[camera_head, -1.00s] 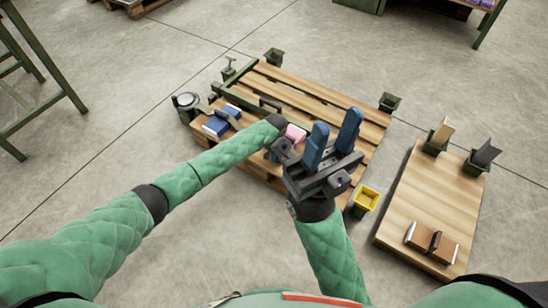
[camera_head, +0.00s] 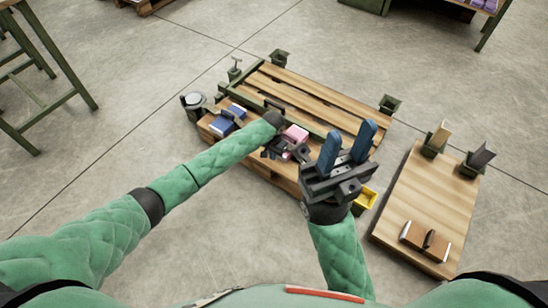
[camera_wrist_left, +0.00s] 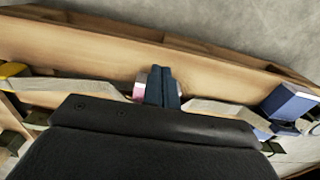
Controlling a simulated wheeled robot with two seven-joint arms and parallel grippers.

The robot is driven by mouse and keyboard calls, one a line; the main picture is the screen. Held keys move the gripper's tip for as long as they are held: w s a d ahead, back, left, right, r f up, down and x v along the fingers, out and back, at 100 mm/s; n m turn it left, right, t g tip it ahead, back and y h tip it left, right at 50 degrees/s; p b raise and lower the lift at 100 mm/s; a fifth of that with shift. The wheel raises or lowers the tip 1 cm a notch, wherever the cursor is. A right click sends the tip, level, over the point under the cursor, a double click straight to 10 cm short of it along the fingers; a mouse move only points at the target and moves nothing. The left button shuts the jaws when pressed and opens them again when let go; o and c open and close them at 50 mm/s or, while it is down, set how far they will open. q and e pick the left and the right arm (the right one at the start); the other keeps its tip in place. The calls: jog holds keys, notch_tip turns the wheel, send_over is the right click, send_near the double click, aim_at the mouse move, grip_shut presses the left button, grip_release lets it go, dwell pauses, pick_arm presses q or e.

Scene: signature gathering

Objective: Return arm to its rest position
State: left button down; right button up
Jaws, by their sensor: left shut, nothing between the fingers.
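My left arm reaches in from the left in the head view, and its dark gripper (camera_head: 276,149) is low over the near side of the wooden pallet-like table (camera_head: 330,112). Its fingertips are hard to make out there. In the left wrist view the two dark blue fingers (camera_wrist_left: 163,84) are together with nothing between them. A pink object (camera_head: 296,134) is beside this gripper and partly shows behind the fingers in the wrist view (camera_wrist_left: 139,91). My right gripper (camera_head: 348,145) points up with its two blue fingers spread apart and empty.
Blue box-like items (camera_head: 222,126) lie on the table's left part. A yellow bin (camera_head: 367,197) is by its right edge. A lower wooden board (camera_head: 418,195) to the right holds brown book-like items (camera_head: 425,238).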

pick_arm(q)
jog(key=shift+r+p, duration=0.35)
jog(key=shift+r, duration=1.65)
